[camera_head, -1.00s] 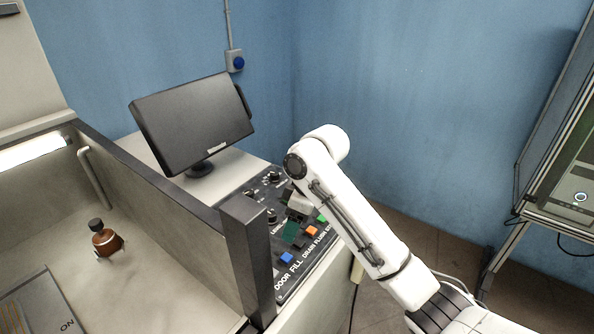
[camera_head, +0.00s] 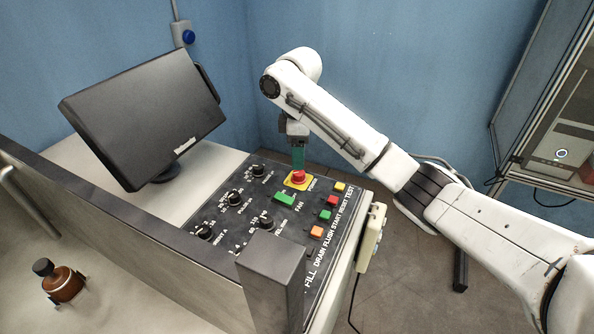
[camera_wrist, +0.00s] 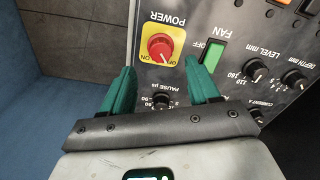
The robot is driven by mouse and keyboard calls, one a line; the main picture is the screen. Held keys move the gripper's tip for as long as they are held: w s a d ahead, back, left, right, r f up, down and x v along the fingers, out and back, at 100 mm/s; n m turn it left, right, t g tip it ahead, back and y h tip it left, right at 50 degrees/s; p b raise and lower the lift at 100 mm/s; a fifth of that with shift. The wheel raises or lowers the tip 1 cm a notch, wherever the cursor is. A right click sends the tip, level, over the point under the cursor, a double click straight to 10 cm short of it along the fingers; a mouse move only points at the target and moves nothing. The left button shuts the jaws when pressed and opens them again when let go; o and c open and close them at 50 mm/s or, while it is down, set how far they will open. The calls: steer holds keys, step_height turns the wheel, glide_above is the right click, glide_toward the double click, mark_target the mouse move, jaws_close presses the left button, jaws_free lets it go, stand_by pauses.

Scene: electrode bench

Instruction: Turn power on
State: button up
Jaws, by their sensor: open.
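The power switch is a round red knob (camera_wrist: 160,46) on a yellow plate (camera_wrist: 177,36) labelled POWER, with ON and OFF marks. It also shows near the panel's far edge in the head view (camera_head: 299,176). I cannot tell surely which mark the knob points at. My gripper (camera_wrist: 160,68) has two green fingers, spread apart with nothing between them. In the wrist view the knob lies just beyond the fingertips, roughly centred between them. In the head view my gripper (camera_head: 298,166) points down close over the knob; whether a finger touches it is unclear.
The dark control panel (camera_head: 262,215) carries several black dials, a green FAN switch (camera_head: 284,198) beside the power plate, and coloured buttons at right. A monitor (camera_head: 147,115) stands left of the panel. A dark post (camera_head: 271,262) rises in front. A brown bottle (camera_head: 63,282) stands at lower left.

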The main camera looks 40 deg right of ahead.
mark_target(299, 172)
steer(key=shift+f+p, duration=0.35)
steer(key=shift+f, duration=2.45)
steer(key=c, duration=1)
